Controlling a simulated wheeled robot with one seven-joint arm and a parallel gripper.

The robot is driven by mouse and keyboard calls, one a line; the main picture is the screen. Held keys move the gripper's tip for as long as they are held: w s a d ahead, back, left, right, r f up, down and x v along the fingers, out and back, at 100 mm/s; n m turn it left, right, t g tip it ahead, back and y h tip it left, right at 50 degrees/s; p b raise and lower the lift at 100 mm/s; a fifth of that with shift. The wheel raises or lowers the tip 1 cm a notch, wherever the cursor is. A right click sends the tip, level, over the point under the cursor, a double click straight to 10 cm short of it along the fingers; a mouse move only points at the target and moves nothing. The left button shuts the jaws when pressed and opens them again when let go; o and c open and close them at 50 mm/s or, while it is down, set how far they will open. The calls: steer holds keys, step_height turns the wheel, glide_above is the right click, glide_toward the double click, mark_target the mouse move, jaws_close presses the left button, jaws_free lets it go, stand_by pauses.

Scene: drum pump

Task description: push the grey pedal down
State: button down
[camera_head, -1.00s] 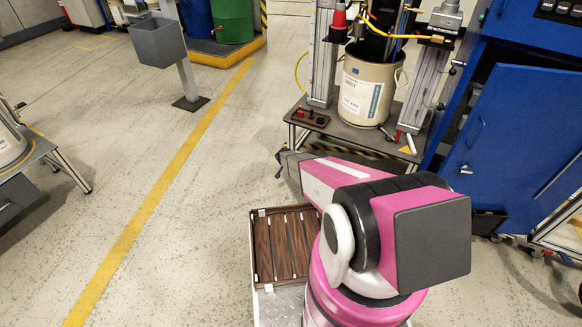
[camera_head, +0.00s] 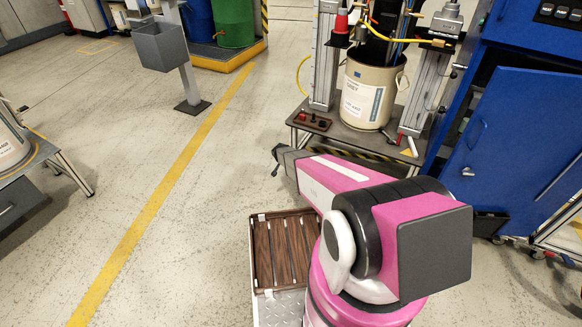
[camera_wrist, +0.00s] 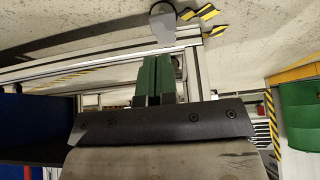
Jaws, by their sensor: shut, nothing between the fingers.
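A grey, rounded piece that looks like the pedal (camera_wrist: 163,24) shows at the top middle of the wrist view, beside a frame rail and close to black-and-yellow floor marks. My gripper (camera_wrist: 156,58) has two green fingers, shut together and empty. The fingertips point toward the grey piece and appear apart from it, though the depth gap is hard to judge. In the head view my gripper (camera_head: 276,160) is at the left end of my arm, low in front of the pump table. I cannot make out the pedal in the head view.
The pump table (camera_head: 347,134) carries a cream drum (camera_head: 369,95) and a small box with red knobs (camera_head: 312,121). A blue cabinet (camera_head: 520,130) stands at right. A metal-profile rail (camera_wrist: 90,69) runs close behind my fingers. Floor left of my gripper is clear.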

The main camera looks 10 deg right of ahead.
steer(key=shift+s+v, duration=0.2)
steer(key=shift+v, duration=1.3)
steer(key=shift+a+f, duration=0.1)
steer(key=shift+f, duration=0.05)
steer(key=s+d+r+n+g+y, duration=0.1)
steer(key=s+d+r+n+g, duration=0.1)
steer(key=s+r, duration=1.2)
steer(key=s+d+r+n+g+y, duration=0.2)
steer(key=s+r+n, duration=0.3)
steer(key=s+r, duration=1)
step_height(320, 180, up, 3)
steer(key=shift+s+d+f+g+y, duration=0.15)
steer(key=shift+d+f+g+y, duration=0.15)
steer(key=shift+d+g, duration=0.1)
